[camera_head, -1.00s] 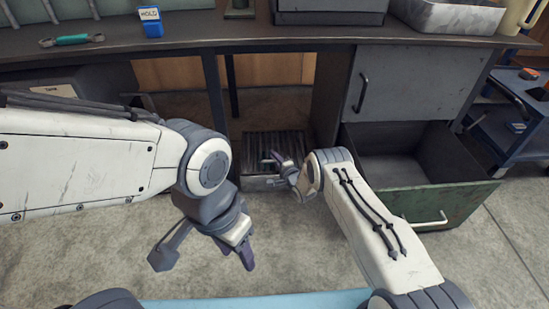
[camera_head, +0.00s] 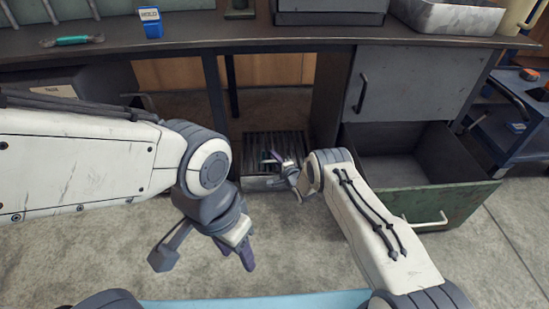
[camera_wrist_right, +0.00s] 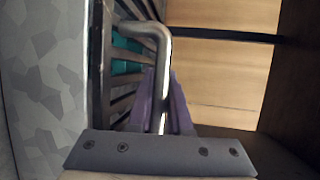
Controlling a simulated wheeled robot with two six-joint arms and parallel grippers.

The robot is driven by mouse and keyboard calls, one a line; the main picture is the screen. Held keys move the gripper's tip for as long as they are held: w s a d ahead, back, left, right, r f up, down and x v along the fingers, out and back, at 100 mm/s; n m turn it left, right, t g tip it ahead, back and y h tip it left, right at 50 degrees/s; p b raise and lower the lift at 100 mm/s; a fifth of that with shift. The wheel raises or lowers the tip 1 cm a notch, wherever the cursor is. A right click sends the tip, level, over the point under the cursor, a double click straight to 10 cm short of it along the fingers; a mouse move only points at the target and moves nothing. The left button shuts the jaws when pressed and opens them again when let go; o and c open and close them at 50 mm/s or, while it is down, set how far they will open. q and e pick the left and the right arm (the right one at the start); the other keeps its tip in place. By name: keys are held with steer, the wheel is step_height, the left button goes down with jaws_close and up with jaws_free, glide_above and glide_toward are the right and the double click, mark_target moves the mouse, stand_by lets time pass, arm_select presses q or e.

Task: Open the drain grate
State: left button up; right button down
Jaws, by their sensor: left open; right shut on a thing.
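The drain grate (camera_head: 262,140) is a dark slatted panel low under the bench, between the bench's legs. Its slats (camera_wrist_right: 122,98) show along the left in the right wrist view, beside a bent metal handle bar (camera_wrist_right: 145,30). My right gripper (camera_head: 273,158) is at the grate; in the right wrist view its purple fingers (camera_wrist_right: 164,98) are shut on the handle bar. Something teal (camera_wrist_right: 125,55) shows between the slats. Whether the grate is raised is hard to tell. My left gripper (camera_head: 249,258) is open and empty above the floor, in front of the grate.
An open green-fronted drawer (camera_head: 450,215) juts out to the right of the grate, close to my right arm. The bench top (camera_head: 220,35) runs above, with a blue box (camera_head: 150,22) and a teal-handled tool (camera_head: 72,40). The concrete floor in front is clear.

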stand_by(0.6)
steer(key=shift+r+p, duration=0.45)
steer(key=shift+r, duration=0.1)
steer(key=r+p, duration=0.1)
steer(key=w+r+g+p, duration=0.1)
steer(key=r, duration=0.1)
steer(key=r+g+p, duration=0.1)
steer(key=shift+w+r+m+h, duration=0.3)
steer(key=shift+w+r, duration=0.05)
steer(key=shift+r, duration=0.05)
steer(key=w+r+g, duration=0.1)
steer(key=w+r, duration=0.3)
steer(key=r, duration=0.2)
steer(key=shift+w+m+g+p, duration=0.3)
steer(key=shift+g, duration=0.1)
steer(key=c, duration=1.1)
jaws_free()
